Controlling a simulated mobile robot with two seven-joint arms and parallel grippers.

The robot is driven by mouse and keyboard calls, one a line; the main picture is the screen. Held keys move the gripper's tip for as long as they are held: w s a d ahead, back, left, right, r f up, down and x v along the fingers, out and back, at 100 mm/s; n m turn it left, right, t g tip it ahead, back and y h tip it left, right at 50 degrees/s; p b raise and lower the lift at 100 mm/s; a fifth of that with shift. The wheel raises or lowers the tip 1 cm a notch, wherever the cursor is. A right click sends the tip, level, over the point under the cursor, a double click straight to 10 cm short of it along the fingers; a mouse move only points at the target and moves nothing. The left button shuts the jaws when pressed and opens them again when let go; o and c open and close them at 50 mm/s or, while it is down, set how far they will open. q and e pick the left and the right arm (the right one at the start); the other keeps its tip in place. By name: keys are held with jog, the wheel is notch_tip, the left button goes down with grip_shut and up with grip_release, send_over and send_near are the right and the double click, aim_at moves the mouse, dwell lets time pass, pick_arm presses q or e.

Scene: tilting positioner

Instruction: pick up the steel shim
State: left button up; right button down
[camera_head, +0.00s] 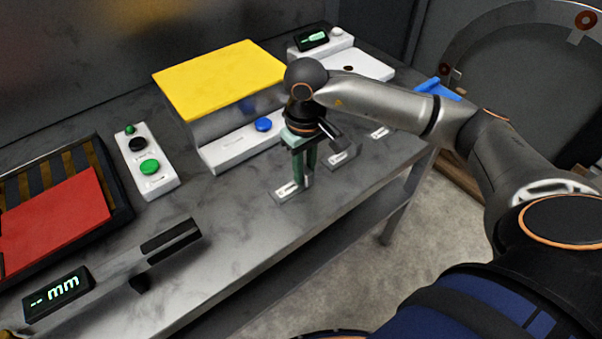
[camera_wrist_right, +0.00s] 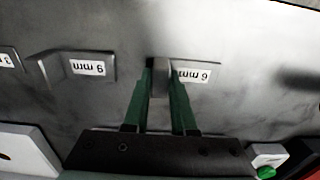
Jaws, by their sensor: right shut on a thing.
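Several small grey steel shims stand in a row on the workbench, each with an upright tab and a white mm label. The nearest one (camera_head: 287,191) is at my right gripper (camera_head: 300,178). In the right wrist view the green fingers of this gripper (camera_wrist_right: 161,82) are shut on that shim's tab, with its label plate (camera_wrist_right: 208,73) to the right. It looks level and at the bench top; I cannot tell if there is a gap. A second shim (camera_head: 340,157) and a third (camera_head: 379,133) stand farther back. My left gripper is not in view.
A yellow-topped fixture (camera_head: 222,78) with a blue button stands behind the gripper. A white button box (camera_head: 148,162), a red plate (camera_head: 52,222) in a dark tray and a caliper-like gauge (camera_head: 110,275) lie left. Bench between gauge and shim is clear.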

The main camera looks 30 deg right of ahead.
jog(key=shift+r, duration=0.15)
jog(key=shift+r, duration=0.25)
notch_tip(320, 180, up, 2)
jog(key=shift+r+b, duration=0.15)
jog(key=shift+b, duration=0.3)
jog(key=s+r, duration=1)
jog(key=s, duration=0.4)
jog(key=shift+a+b, duration=0.35)
jog(key=shift+b, duration=0.05)
